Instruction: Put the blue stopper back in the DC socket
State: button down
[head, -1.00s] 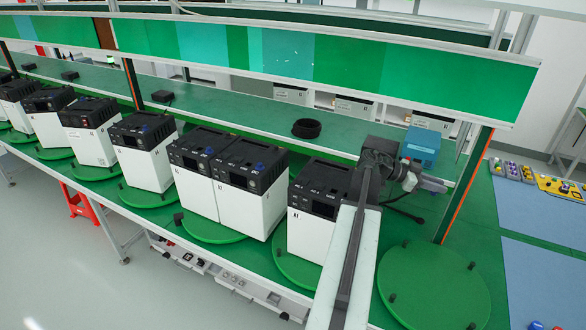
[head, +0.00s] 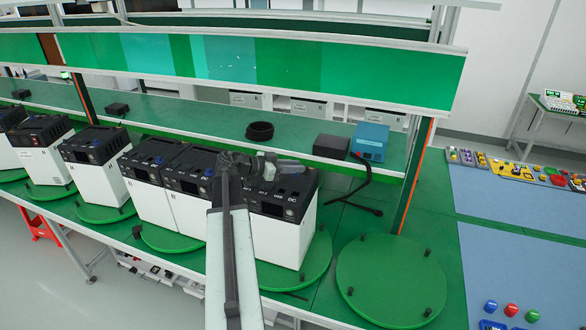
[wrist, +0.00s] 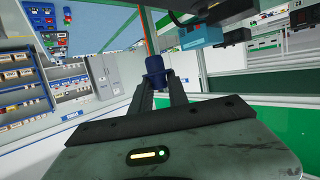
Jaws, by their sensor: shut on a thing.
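My gripper (head: 296,168) is above the back of the rightmost black-topped white unit (head: 280,238) in the head view. In the wrist view my gripper (wrist: 157,84) is shut on the blue stopper (wrist: 155,69), which sits between the fingertips. The stopper is too small to make out in the head view. The unit's top carries a USB label and a DC label (head: 292,213) near its front right. The DC socket itself is too small to tell clearly, and my arm covers the unit's left part. The stopper is apart from the unit.
Similar units stand in a row to the left on green turntables. An empty round turntable (head: 391,278) with short black pegs is at right. Behind are a black coil (head: 260,131), a black box (head: 331,146), a blue box (head: 370,140) and a dark cable (head: 362,183).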

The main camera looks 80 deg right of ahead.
aim_at(296, 189)
jog(key=shift+s+d+f, duration=0.1)
jog(key=shift+d+f, duration=0.25)
jog(key=shift+f, duration=0.15)
jog(key=shift+a+f+b, duration=0.2)
jog(key=shift+f+b, duration=0.45)
jog(key=shift+b, duration=0.35)
notch_tip(296, 189, down, 6)
jog(key=b, duration=0.5)
jog(key=shift+r+b, duration=0.15)
jog(key=shift+b, duration=0.2)
jog(key=shift+f+b, duration=1.3)
jog(key=c, duration=1.2)
grip_release()
